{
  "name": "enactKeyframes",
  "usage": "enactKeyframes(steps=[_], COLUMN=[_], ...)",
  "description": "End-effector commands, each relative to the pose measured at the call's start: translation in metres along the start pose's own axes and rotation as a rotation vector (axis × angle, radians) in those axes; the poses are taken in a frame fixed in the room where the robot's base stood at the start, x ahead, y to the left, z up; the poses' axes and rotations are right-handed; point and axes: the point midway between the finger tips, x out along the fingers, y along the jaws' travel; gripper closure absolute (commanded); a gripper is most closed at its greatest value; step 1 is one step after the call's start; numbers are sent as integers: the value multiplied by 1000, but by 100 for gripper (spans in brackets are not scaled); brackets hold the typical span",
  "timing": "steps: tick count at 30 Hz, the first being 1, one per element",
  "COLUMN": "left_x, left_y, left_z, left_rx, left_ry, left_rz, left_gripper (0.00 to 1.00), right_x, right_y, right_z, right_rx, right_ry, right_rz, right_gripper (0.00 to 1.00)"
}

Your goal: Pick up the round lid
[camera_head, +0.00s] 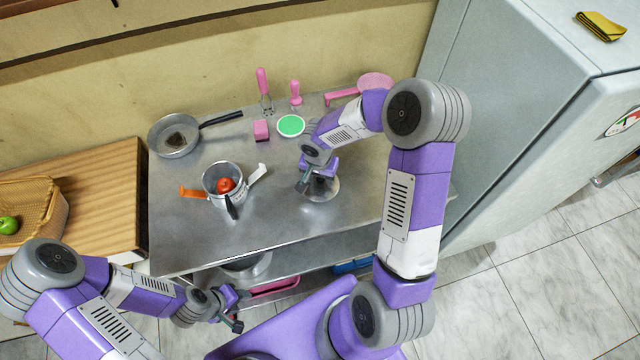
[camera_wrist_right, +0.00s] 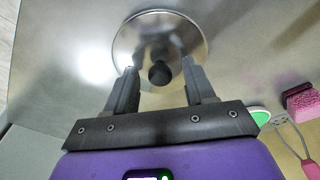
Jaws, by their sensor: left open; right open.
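The round lid (camera_head: 321,189) is a shiny metal disc lying on the steel table (camera_head: 270,232). In the right wrist view the lid (camera_wrist_right: 139,35) shows a dark knob (camera_wrist_right: 159,73) at its middle. My right gripper (camera_head: 305,183) is over the lid. In the right wrist view the gripper (camera_wrist_right: 158,75) is open, with a finger on each side of the knob; I cannot tell whether they touch it. My left gripper (camera_head: 236,310) is open and empty, low in front of the table.
A pot (camera_head: 208,182) with a red item (camera_head: 225,185) stands left of the lid. A frying pan (camera_head: 174,136), a green-and-white disc (camera_head: 291,125), a pink sponge (camera_head: 261,130) and pink-handled utensils (camera_head: 262,82) lie toward the back. A refrigerator (camera_head: 490,100) bounds the right.

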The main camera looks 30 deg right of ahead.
Motion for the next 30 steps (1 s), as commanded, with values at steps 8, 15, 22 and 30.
enactKeyframes(steps=[8,15,22,30], left_x=[0,0,0,-2], left_y=[0,0,0,1], left_z=[0,0,0,0], left_rx=[0,0,0,0], left_ry=[0,1,0,0], left_rz=[0,0,0,0], left_gripper=[55,55,55,55], right_x=[4,4,3,-9], right_y=[0,0,0,0], right_z=[0,0,0,-3], right_rx=[1,1,1,2], right_ry=[0,0,1,4], right_rz=[-1,-1,-1,-2], right_gripper=[46,83,100,100])
